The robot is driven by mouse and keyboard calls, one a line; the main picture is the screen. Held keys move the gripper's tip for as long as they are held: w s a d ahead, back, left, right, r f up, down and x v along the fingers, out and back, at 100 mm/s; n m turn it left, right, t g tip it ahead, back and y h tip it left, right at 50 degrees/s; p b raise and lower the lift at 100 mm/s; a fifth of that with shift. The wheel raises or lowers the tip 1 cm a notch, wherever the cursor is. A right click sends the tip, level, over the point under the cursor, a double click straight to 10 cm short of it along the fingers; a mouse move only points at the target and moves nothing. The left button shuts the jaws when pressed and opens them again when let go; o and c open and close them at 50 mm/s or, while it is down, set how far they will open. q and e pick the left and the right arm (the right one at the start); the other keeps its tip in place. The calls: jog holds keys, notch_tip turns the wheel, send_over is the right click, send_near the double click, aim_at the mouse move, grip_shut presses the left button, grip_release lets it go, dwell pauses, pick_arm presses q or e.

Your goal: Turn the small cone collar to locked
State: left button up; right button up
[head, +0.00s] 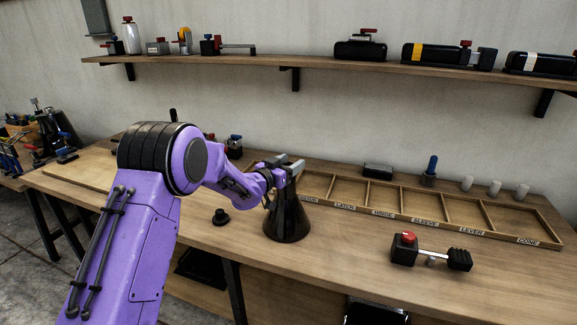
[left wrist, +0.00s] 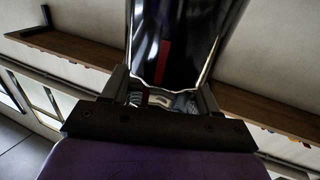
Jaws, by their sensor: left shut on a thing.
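A dark glossy cone (head: 288,222) stands upright on the wooden table, left of the picture's middle to front. My left gripper (head: 283,168) is at the cone's narrow top and shut on it; the collar there is mostly hidden by the fingers. In the left wrist view my left gripper (left wrist: 162,90) has a finger on each side of a glossy dark body (left wrist: 182,35) with a dark red stripe. A pale mark shows between the fingers, too small to read. I cannot tell the collar's setting. My right gripper is not in view.
A divided wooden tray (head: 455,225) with labels, one reading CONE, lies behind and right of the cone. A red-knobbed lever block (head: 405,248) sits front right. A shelf (head: 300,67) holds several devices.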

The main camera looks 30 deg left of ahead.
pick_arm(q)
jog(key=shift+m+h, duration=0.8)
jog(key=shift+h, duration=0.5)
jog(key=shift+d+g+h, duration=0.1)
jog(key=shift+g+h, duration=0.2)
jog(key=o, duration=1)
jog(key=shift+w+f, duration=0.1)
jog(key=b+v, duration=0.2)
jog(key=v, duration=0.8)
jog(key=shift+s+b, duration=0.25)
jog(key=shift+b, duration=0.15)
